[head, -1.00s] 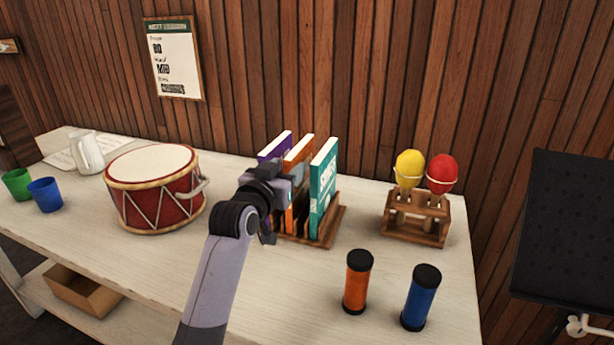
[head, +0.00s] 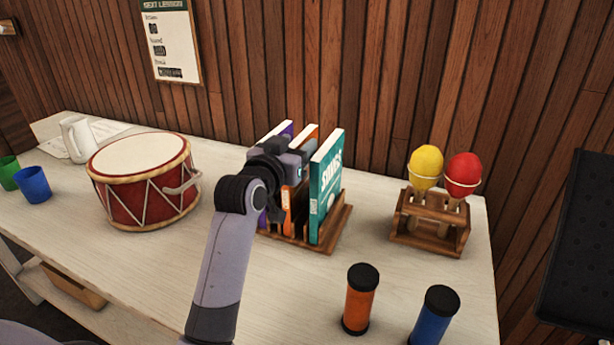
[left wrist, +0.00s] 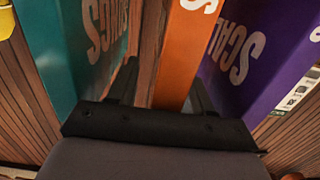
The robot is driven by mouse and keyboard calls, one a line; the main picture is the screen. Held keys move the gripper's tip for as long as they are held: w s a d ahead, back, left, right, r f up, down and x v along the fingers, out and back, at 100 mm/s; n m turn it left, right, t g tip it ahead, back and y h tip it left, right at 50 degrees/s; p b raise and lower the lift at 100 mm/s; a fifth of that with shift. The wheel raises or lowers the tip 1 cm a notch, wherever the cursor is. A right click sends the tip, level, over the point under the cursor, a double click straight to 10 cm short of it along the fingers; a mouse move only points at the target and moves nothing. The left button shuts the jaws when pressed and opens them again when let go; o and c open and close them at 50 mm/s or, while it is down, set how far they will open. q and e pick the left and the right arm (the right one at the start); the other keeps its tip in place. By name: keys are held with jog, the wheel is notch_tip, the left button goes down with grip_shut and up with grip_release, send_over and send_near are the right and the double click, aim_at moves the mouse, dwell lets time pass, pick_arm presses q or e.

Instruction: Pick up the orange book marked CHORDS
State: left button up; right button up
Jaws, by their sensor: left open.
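The orange book (head: 287,200) stands upright in a wooden rack (head: 322,240), between a purple book (head: 286,129) and a teal book (head: 325,188). My left gripper (head: 293,168) is at the rack and hides much of the orange book in the head view. In the left wrist view its open fingers (left wrist: 161,90) are on either side of the orange book (left wrist: 185,50). The teal book marked SONGS (left wrist: 85,45) is left of it and the purple book marked SCALES (left wrist: 255,50) is right. The word CHORDS is not readable. My right gripper is not in view.
A red drum (head: 145,185) stands left of the rack. A holder (head: 430,228) with yellow and red maracas stands right. Orange (head: 360,300) and blue (head: 433,318) shakers stand in front. A wood-panelled wall is behind the table.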

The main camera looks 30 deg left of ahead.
pick_arm(q)
jog(key=shift+w, duration=0.1)
jog(key=shift+s+r, duration=0.15)
jog(key=shift+s, duration=0.05)
jog(key=shift+c, duration=0.7)
grip_shut()
